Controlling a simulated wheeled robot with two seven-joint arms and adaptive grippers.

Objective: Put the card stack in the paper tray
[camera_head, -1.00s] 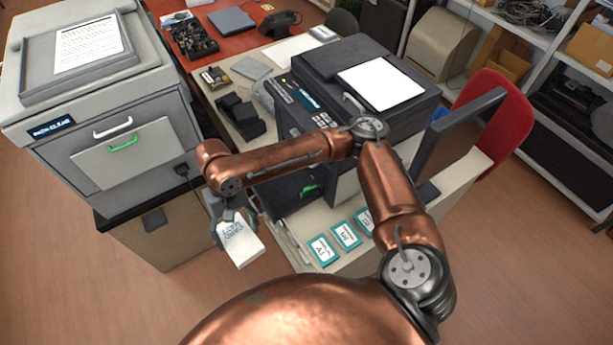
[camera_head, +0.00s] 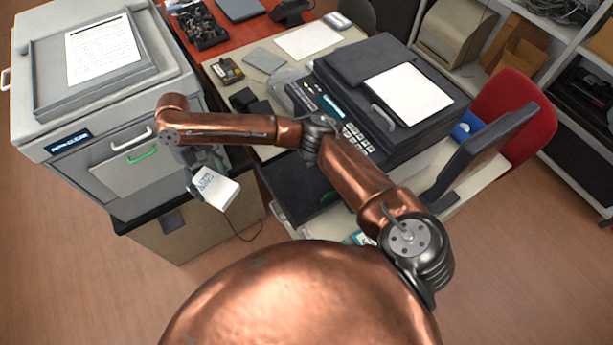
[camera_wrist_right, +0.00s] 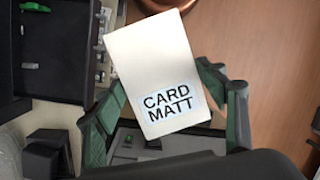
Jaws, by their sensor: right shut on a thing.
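The card stack (camera_head: 218,192) is a white block with a label reading "CARD MATT" in the right wrist view (camera_wrist_right: 155,70). My right gripper (camera_head: 208,180) is shut on it, with a green finger on each side in the right wrist view (camera_wrist_right: 162,100). The stack is held tilted in the air, in front of the grey machine at the left. A dark tray-like unit (camera_head: 290,185) sits below the printer, partly behind my right arm. I cannot tell for sure whether it is the paper tray. My left gripper is not in view.
The grey machine (camera_head: 95,165) has a front panel with white and green handles. The black printer (camera_head: 365,75) stands on the table, with a monitor (camera_head: 485,150) at its right. A cable hangs near the stack. Open floor lies at the lower left.

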